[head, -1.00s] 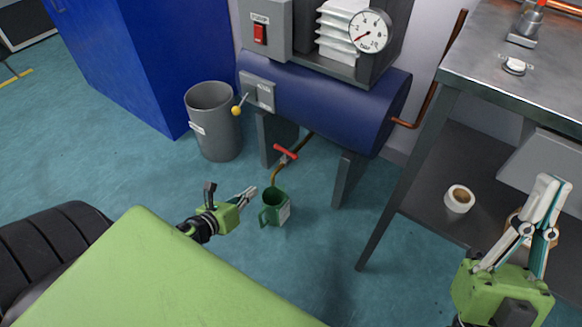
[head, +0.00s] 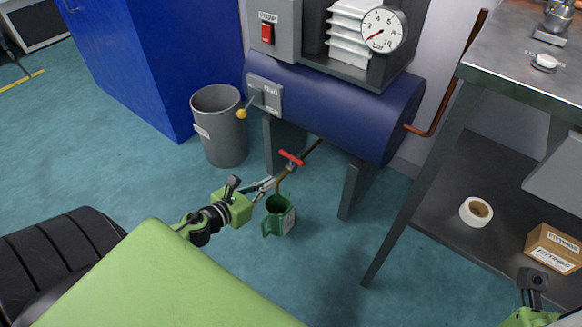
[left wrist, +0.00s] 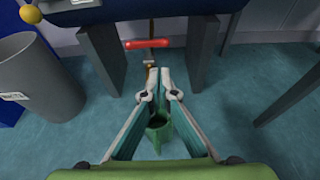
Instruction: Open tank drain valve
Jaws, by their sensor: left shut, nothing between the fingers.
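The tank drain valve has a red T-shaped handle (head: 291,158) on a thin brass-coloured pipe under the blue tank (head: 340,108). In the left wrist view, the red handle (left wrist: 146,44) lies level, just beyond the fingertips. My left gripper (head: 271,183) is shut and empty, its tips just below and left of the handle, apparently apart from it. The left wrist view shows its fingers (left wrist: 159,72) together in front of the pipe. A green mug (head: 279,222) stands on the floor below the pipe's outlet. Part of my right gripper's body shows at the bottom right; its fingers are hidden.
A grey bin (head: 219,135) stands left of the tank. A yellow-knobbed lever (head: 242,113) sticks out from the tank's left end. Grey tank legs (head: 350,185) flank the valve. A metal bench (head: 500,80) with a lower shelf stands right.

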